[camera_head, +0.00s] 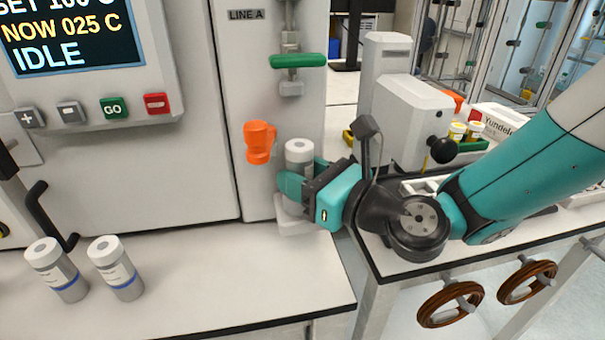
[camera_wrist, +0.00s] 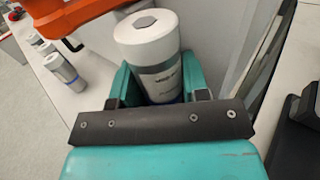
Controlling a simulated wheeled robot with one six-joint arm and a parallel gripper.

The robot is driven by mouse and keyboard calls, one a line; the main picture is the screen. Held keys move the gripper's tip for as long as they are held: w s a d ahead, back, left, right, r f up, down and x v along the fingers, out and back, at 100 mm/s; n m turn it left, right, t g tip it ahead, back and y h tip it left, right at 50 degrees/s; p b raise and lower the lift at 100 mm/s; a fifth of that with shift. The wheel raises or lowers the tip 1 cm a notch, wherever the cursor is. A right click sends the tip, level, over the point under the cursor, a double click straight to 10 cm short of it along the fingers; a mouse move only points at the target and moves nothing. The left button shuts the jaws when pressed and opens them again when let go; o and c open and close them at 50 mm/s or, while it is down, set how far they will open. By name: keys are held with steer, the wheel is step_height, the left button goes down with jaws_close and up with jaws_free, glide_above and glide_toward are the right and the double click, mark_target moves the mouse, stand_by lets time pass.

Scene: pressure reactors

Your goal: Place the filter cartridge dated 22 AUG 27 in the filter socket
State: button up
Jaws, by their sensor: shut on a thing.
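My gripper (camera_head: 307,186) is shut around a grey cartridge with a white top (camera_head: 299,152). The held cartridge stands upright at a white socket (camera_head: 297,226) on the wall of the LINE A cabinet. The gripper hides its lower part, so I cannot tell whether it is seated. In the wrist view the same cartridge (camera_wrist: 150,55) stands between the teal fingers (camera_wrist: 155,85); its label print is too blurred to read. Two similar cartridges with blue bands, a left one (camera_head: 57,270) and a right one (camera_head: 116,268), stand on the counter; their dates are unreadable.
An orange handle (camera_head: 259,142) sticks out just left of the held cartridge. A green valve handle (camera_head: 298,60) is above it. A grey-white device with a black knob (camera_head: 405,110) stands on the bench behind my arm. The counter (camera_head: 215,285) between the cartridges and the socket is clear.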

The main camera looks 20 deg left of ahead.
steer(key=shift+f, duration=0.3)
steer(key=o, duration=0.8)
steer(key=shift+o, duration=0.2)
steer(key=shift+f, duration=0.1)
steer(key=shift+r, duration=0.3)
steer(key=b+v, duration=0.5)
steer(key=v, duration=0.7)
steer(key=shift+b, duration=0.4)
